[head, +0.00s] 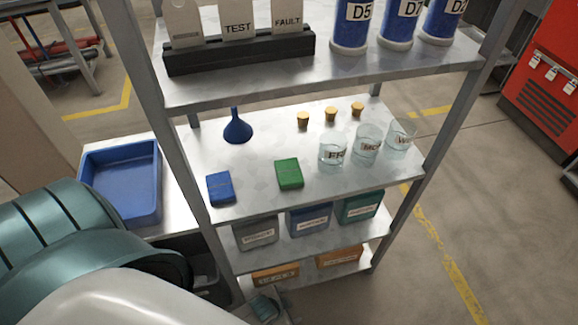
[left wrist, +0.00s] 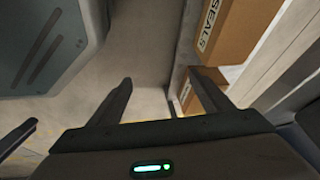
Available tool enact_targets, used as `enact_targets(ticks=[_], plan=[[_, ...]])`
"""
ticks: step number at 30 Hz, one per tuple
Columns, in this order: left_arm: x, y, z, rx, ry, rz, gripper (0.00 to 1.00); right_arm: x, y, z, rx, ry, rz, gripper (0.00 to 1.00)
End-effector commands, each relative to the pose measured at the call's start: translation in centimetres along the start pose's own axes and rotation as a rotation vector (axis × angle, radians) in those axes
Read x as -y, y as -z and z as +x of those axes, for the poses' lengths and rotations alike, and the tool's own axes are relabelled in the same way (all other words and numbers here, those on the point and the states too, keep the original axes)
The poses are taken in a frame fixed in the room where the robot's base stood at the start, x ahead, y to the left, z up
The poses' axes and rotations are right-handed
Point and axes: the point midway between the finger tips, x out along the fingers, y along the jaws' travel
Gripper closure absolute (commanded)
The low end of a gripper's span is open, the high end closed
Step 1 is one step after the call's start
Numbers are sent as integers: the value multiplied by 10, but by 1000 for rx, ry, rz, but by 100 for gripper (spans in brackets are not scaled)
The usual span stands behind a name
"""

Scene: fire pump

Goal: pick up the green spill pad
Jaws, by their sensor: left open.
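The green spill pad (head: 289,174) lies flat on the middle shelf (head: 262,195) in the head view, near its front edge. A blue pad (head: 221,188) lies to its left, with a clear gap between them. My left gripper (left wrist: 158,88) is open and empty in the left wrist view. It is low by the bottom shelf, near brown boxes, one marked SEALS (left wrist: 228,30), well below the green pad. The green pad does not show in the left wrist view. My right gripper is not in view.
A blue funnel (head: 237,130) stands behind the pads. Labelled glass beakers (head: 332,153) stand to the right, with small corks (head: 331,114) behind. The upper shelf (head: 350,75) overhangs the back, and a front post (head: 180,150) rises at left. Bins (head: 310,219) sit below.

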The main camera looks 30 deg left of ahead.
Motion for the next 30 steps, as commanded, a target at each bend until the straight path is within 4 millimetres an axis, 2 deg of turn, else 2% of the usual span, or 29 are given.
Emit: enact_targets(ticks=[1,5,9,11,15,18,22,26,30], plan=[[13,30,-26,3,4,96,27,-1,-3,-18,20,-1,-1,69],[38,91,-79,51,6,413,27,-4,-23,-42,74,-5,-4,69],[65,154,-153,123,4,795,27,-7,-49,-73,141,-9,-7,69],[76,177,-187,161,2,957,27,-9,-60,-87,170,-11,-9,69],[98,220,-270,257,-19,1311,27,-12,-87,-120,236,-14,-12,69],[110,239,-322,326,-44,1521,27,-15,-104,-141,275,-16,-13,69],[121,252,-372,398,-80,1715,27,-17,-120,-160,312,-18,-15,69],[126,256,-397,440,-108,1821,27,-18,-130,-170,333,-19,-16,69],[128,255,-404,456,-120,1855,27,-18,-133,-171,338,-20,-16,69]])
